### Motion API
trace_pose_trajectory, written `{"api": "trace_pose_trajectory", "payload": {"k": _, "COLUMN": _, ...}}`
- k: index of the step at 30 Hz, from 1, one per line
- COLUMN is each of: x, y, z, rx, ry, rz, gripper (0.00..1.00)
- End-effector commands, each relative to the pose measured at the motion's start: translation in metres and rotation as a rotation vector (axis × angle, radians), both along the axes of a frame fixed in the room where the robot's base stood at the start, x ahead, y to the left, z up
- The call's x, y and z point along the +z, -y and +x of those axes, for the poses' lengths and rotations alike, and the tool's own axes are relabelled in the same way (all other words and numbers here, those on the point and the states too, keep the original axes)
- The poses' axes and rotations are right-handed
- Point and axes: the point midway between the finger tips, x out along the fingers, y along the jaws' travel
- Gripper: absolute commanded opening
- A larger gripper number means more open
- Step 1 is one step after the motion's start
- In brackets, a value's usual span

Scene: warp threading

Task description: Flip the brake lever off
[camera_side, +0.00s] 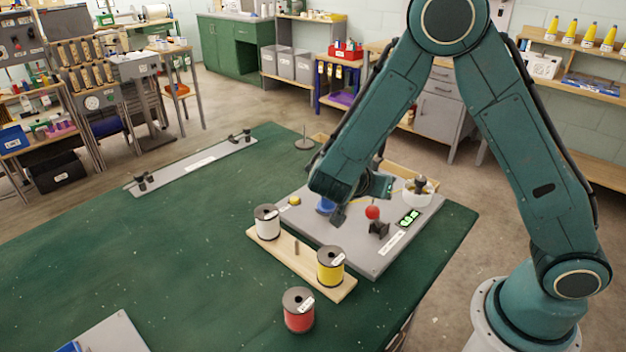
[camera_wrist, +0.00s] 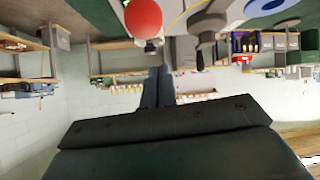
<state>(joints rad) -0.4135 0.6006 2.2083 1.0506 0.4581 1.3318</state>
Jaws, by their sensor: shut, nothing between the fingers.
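A red ball knob (camera_side: 372,212), which looks like the top of the brake lever, stands above the grey device plate (camera_side: 375,262) in the side view. It also shows large at the top of the wrist view (camera_wrist: 143,18); the lever's shaft and pivot cannot be made out. My gripper (camera_wrist: 160,74) is shut with nothing in it. In the wrist view its dark fingers point toward the knob's side, and a gap shows between them and the knob. In the side view my wrist hangs over the plate, left of the knob, and the fingertips are hard to make out.
A black bracket (camera_side: 379,230), a green display (camera_side: 409,217) and a white round part (camera_side: 418,192) sit on the plate near the knob. White (camera_side: 267,222), yellow (camera_side: 330,265) and red (camera_side: 298,310) spools stand in front. The green table (camera_side: 170,270) is mostly clear at left.

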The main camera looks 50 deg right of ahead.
Motion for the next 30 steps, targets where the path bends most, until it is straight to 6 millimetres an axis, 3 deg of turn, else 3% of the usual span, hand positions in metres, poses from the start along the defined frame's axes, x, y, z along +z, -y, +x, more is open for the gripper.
{"api": "trace_pose_trajectory", "payload": {"k": 1, "x": 0.004, "y": 0.004, "z": 0.001, "rx": -0.004, "ry": 0.004, "rz": 0.000, "gripper": 0.00}}
{"api": "trace_pose_trajectory", "payload": {"k": 8, "x": 0.015, "y": -0.020, "z": -0.001, "rx": 0.002, "ry": 0.001, "rz": -0.001, "gripper": 0.00}}
{"api": "trace_pose_trajectory", "payload": {"k": 21, "x": 0.044, "y": -0.072, "z": -0.004, "rx": 0.001, "ry": 0.002, "rz": -0.002, "gripper": 0.00}}
{"api": "trace_pose_trajectory", "payload": {"k": 30, "x": 0.051, "y": -0.085, "z": -0.006, "rx": -0.001, "ry": 0.000, "rz": -0.001, "gripper": 0.00}}
